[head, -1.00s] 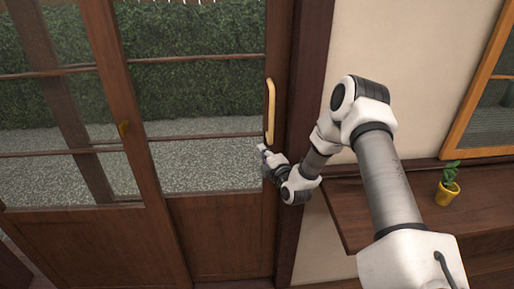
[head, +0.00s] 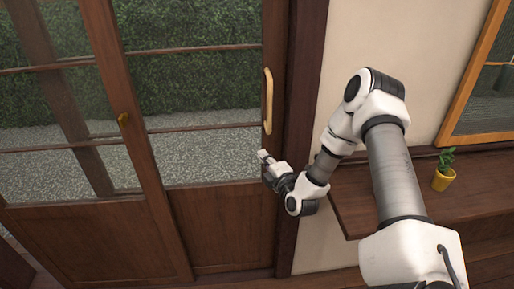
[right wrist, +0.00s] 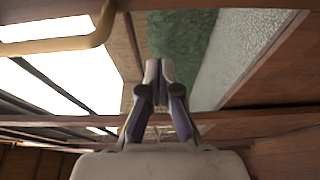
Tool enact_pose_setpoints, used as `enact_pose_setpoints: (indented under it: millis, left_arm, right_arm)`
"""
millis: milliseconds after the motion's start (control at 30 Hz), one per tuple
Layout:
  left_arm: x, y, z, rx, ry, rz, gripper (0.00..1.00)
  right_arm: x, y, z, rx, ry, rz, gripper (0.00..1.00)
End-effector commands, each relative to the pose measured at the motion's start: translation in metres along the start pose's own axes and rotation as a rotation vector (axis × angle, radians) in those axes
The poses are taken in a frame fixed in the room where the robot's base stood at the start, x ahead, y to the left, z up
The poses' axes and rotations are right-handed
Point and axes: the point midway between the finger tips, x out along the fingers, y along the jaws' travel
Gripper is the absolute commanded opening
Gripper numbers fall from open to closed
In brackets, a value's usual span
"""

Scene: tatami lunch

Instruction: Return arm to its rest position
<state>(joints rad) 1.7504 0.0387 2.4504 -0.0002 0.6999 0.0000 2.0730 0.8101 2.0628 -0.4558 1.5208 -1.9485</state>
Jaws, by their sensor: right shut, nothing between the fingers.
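My right arm comes in from the lower right in the head view. Its gripper (head: 264,157) is in front of the sliding door's frame, below the pale vertical handle (head: 268,101) and apart from it. In the right wrist view the gripper's fingers (right wrist: 159,66) are together with nothing between them. The handle (right wrist: 62,44) shows there at the upper left, clear of the fingers. My left gripper is in neither view.
The wooden door (head: 218,226) has glass panes with a hedge and gravel behind. A dark wooden shelf (head: 365,200) with a yellow potted plant (head: 443,179) is right of my arm. A wooden-framed window (head: 470,92) is at the upper right.

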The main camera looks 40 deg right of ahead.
Motion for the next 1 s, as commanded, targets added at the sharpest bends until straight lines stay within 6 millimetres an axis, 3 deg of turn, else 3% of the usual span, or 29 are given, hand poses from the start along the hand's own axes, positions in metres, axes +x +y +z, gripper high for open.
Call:
enact_pose_setpoints:
  millis: [400,467,567,667,767,800,867,900,1000]
  left_arm:
    - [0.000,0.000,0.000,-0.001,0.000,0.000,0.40]
    - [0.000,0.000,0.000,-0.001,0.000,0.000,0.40]
    - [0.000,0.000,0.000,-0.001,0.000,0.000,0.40]
    - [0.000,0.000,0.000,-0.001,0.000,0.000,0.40]
    - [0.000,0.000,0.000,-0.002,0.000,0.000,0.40]
    - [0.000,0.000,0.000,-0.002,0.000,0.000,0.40]
    - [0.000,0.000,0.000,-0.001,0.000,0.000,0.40]
    - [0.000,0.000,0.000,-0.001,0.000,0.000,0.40]
    - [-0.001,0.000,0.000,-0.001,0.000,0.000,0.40]
  right_arm:
    - [-0.011,-0.006,-0.003,-0.007,0.008,-0.011,0.00]
    - [-0.012,-0.015,-0.018,-0.032,0.045,-0.032,0.00]
    - [-0.024,-0.041,-0.069,-0.093,0.162,-0.108,0.00]
    - [-0.060,-0.092,-0.128,-0.107,0.287,-0.305,0.00]
    - [-0.119,-0.150,-0.169,0.026,0.328,-0.603,0.00]
    - [-0.148,-0.171,-0.179,0.098,0.307,-0.736,0.00]
    - [-0.195,-0.199,-0.188,0.223,0.223,-0.943,0.00]
    - [-0.228,-0.213,-0.188,0.315,0.123,-1.077,0.00]
    - [-0.295,-0.231,-0.176,0.543,-0.225,-1.311,0.00]
